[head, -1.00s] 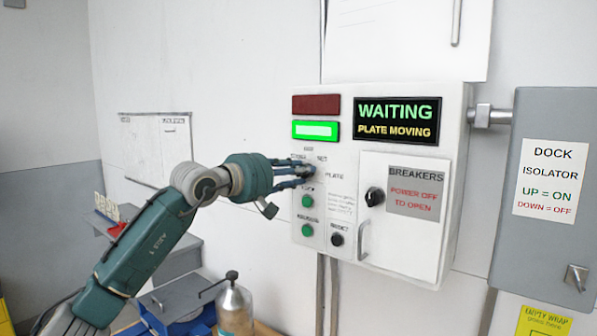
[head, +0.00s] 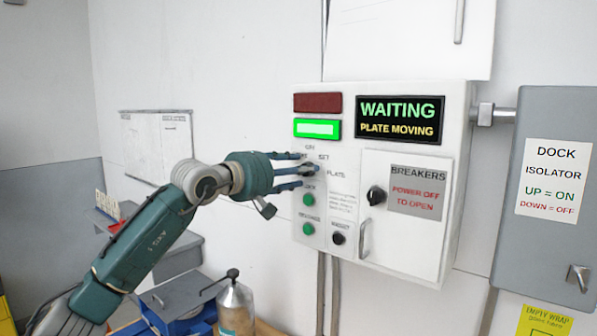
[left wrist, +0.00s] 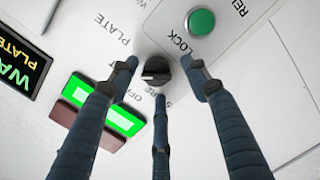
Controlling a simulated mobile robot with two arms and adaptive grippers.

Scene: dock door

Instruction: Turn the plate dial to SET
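The plate dial (left wrist: 156,70) is a small black knob on the white control box (head: 400,105), beside the PLATE label. It shows small in the head view (head: 308,169). I cannot tell which mark its pointer is on. The SET label (head: 323,157) is above and right of it. My left gripper (head: 299,170) is open in front of the dial. In the left wrist view its three dark fingers (left wrist: 160,75) are spread around the knob, with gaps between the fingertips and knob. The display (head: 400,119) reads WAITING, PLATE MOVING. My right gripper is in neither view.
Below the dial are green buttons (head: 308,200) and a small black knob (head: 338,238). A breaker door (head: 405,240) with a black knob and handle is to the right, then the grey dock isolator (head: 552,115). A bottle (head: 236,308) stands low in front.

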